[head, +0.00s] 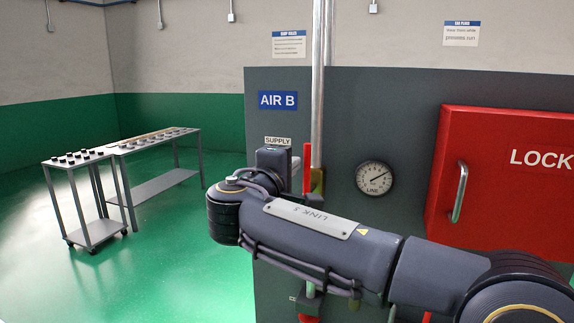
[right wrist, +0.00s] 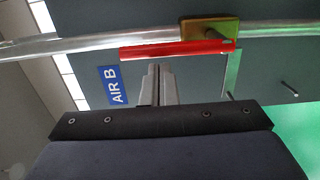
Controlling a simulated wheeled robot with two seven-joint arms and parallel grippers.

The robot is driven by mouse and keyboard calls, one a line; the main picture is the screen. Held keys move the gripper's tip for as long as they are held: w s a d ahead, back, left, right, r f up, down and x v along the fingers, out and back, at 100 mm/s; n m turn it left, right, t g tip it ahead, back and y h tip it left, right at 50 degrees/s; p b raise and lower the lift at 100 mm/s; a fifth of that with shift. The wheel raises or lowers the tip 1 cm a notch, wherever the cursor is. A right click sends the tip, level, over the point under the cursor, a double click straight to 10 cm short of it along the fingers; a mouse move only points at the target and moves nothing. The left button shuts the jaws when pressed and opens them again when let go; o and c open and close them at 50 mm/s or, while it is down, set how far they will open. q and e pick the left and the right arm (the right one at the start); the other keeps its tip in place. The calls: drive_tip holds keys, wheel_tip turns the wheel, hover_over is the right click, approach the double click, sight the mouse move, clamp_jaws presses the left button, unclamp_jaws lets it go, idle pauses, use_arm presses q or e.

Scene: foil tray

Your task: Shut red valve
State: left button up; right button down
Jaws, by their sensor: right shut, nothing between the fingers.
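The red valve handle (head: 307,168) stands upright beside the vertical pipe under the SUPPLY label. Its brass body (head: 318,182) sits on the pipe. In the right wrist view the red handle (right wrist: 165,50) runs parallel to the pipe, out from the brass body (right wrist: 205,28). My right gripper (right wrist: 157,70) is shut and empty, its fingertips just short of the handle's side, apart or barely touching; I cannot tell which. In the head view my right arm's wrist hides most of the gripper. My left gripper is not in view.
The silver pipe (head: 318,100) runs up the dark panel (head: 400,120). A LINE gauge (head: 374,178) and a red LOCK cabinet (head: 500,130) with a handle are to the right. Another red part (head: 308,318) shows low on the panel. Grey carts (head: 95,200) stand far left on open green floor.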

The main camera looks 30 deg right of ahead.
drive_tip(key=shift+s+d+m+b, duration=0.2)
drive_tip(key=shift+m+b, duration=0.2)
drive_tip(key=shift+b, duration=0.3)
drive_tip(key=s+d+f+m+b, duration=0.5)
drive_tip(key=m+b, duration=1)
drive_tip(key=b, duration=0.6)
drive_tip(key=shift+s+d+m+y+b, duration=0.3)
drive_tip(key=shift+s+d+m+y, duration=0.1)
drive_tip(key=shift+s, duration=0.5)
